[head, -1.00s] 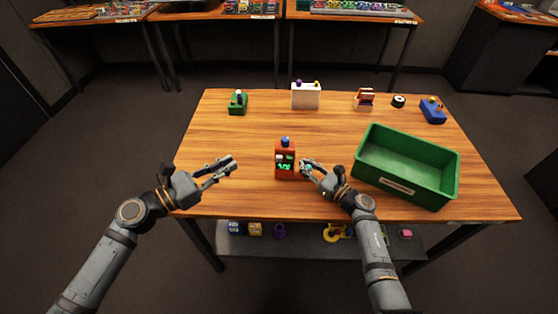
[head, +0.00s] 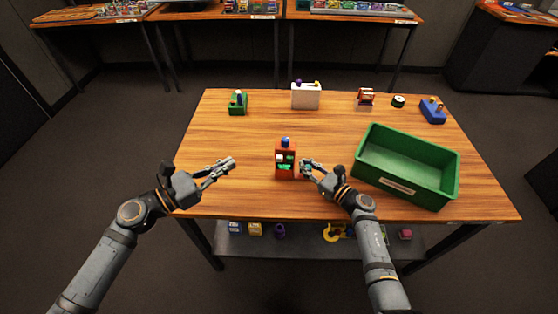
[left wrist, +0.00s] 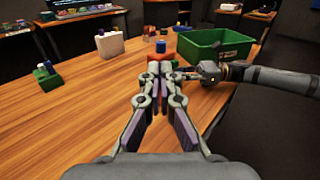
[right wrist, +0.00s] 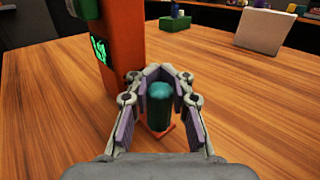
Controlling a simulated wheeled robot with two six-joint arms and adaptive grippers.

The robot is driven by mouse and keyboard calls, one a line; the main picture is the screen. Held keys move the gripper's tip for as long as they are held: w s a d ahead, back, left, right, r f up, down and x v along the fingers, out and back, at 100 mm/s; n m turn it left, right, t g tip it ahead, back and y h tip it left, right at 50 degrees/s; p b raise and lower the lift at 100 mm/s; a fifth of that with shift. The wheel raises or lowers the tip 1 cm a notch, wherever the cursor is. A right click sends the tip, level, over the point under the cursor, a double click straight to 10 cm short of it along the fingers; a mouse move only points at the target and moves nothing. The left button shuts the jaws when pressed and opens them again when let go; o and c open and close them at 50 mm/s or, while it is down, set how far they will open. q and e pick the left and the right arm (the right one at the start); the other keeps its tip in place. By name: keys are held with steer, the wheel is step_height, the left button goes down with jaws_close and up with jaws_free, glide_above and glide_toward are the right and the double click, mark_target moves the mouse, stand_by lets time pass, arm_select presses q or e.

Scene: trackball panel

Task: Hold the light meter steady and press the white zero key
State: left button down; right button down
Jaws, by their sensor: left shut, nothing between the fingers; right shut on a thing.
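The light meter (head: 285,172) is an upright orange-red box on the table with a blue knob on top. A white key (head: 279,158) and a green lit display (head: 285,167) are on its front. My right gripper (head: 305,165) is at its right side, shut on a teal upright grip (right wrist: 160,104) with an orange foot. Whether this grip joins the meter body is hidden. My left gripper (head: 233,162) is shut and empty, to the left of the meter and apart from it. In the left wrist view its fingertips (left wrist: 160,68) partly cover the meter.
A green bin (head: 410,188) stands right of my right gripper. Along the back are a green device (head: 238,107), a white box (head: 305,98), a red-brown item (head: 365,98), a black round item (head: 398,101) and a blue device (head: 433,112). The table between is clear.

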stand_by(0.4)
arm_select(q)
steer(key=n, duration=1)
glide_toward(279, 158)
steer(key=s+d+f, duration=0.1)
steer(key=s+d, duration=0.5)
steer(key=shift+s+f+t+h, duration=0.1)
steer(key=shift+s+t+h, duration=0.1)
steer(key=shift+t+h, duration=0.2)
steer(key=shift+w+d, duration=0.2)
steer(key=shift+w, duration=4.2)
steer(key=shift+w, duration=0.1)
steer(key=shift+w, duration=0.3)
